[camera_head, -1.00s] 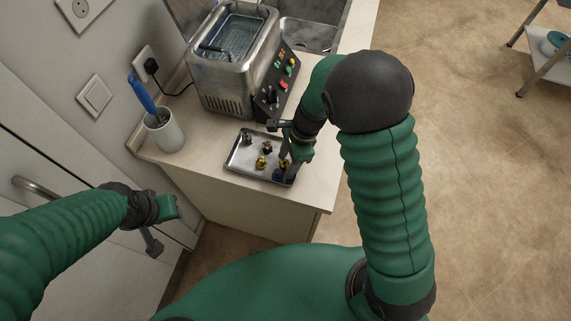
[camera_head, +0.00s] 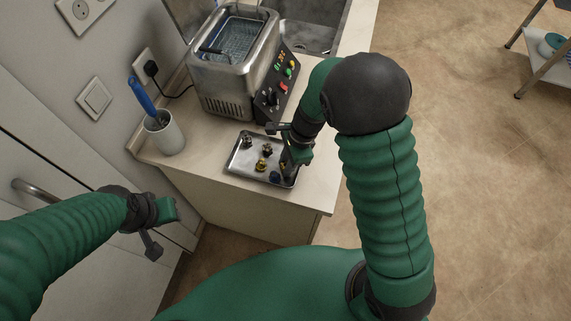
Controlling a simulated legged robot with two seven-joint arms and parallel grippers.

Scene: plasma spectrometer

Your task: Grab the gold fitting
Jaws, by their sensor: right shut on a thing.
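A metal tray (camera_head: 233,167) lies on the counter with several small fittings in it. A gold fitting (camera_head: 261,165) sits near the tray's front middle, apart from my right gripper. Darker brassy fittings stand behind it, one at the back left (camera_head: 247,143) and one near the middle (camera_head: 267,150). A dark blue piece (camera_head: 276,176) lies at the front right. My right gripper (camera_head: 285,167) reaches down at the tray's right side, shut on a small fitting that its fingers mostly hide. My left gripper (camera_head: 157,236) hangs left of the counter, away from the tray.
A steel bath with a control panel (camera_head: 279,82) stands behind the tray, near a sink (camera_head: 308,35). A white cup (camera_head: 165,133) with a blue-handled tool stands at the left. The counter (camera_head: 318,185) is clear right of the tray.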

